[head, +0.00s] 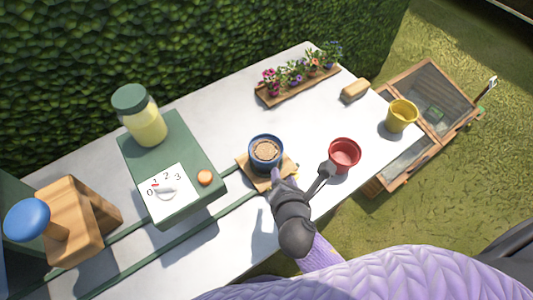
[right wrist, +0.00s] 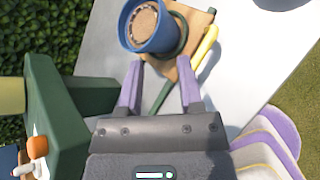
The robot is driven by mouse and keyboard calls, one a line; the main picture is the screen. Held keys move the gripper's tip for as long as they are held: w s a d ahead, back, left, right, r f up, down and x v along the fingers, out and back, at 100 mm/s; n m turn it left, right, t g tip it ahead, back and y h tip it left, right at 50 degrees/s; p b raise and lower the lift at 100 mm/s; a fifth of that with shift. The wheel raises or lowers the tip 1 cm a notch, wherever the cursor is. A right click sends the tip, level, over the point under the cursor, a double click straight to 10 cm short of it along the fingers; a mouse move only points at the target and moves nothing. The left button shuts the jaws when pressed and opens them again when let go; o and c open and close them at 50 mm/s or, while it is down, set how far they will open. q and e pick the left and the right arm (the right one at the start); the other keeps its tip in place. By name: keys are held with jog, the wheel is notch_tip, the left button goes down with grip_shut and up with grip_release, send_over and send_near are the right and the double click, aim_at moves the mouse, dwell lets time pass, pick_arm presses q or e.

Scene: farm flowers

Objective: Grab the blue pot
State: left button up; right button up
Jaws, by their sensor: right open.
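The blue pot (head: 266,151) holds brown soil and stands on a small wooden board (head: 250,176) in the middle of the table. It also shows at the top of the right wrist view (right wrist: 150,27), just beyond the fingertips. My right gripper (head: 281,178) is beside the pot on its near side. In the right wrist view its two purple fingers (right wrist: 163,72) are apart with nothing between them. My left gripper is not in view.
A red pot (head: 343,156) stands right of my right gripper, and a yellow pot (head: 402,116) stands farther right. A green machine (head: 190,205) with a dial and jar is to the left. Flowers on a wooden tray (head: 262,97) stand behind. The table (head: 215,110) is clear behind the pot.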

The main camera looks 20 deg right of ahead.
aim_at(251, 154)
jog(key=w+a+f+n+b, duration=0.1)
jog(key=w+n, duration=0.2)
jog(key=w+a+f+n+t+y+b, duration=0.1)
jog(key=w+a+n, duration=0.1)
jog(key=w+n, duration=0.1)
jog(key=w+a+f+n+t+y+b, duration=0.1)
jog(key=w+a+f+n, duration=0.1)
jog(key=w+n, duration=0.1)
jog(key=shift+w+f+b, duration=0.1)
jog(key=shift+w+b, duration=0.2)
jog(key=shift+w, duration=0.55)
jog(key=c, duration=0.6)
grip_shut()
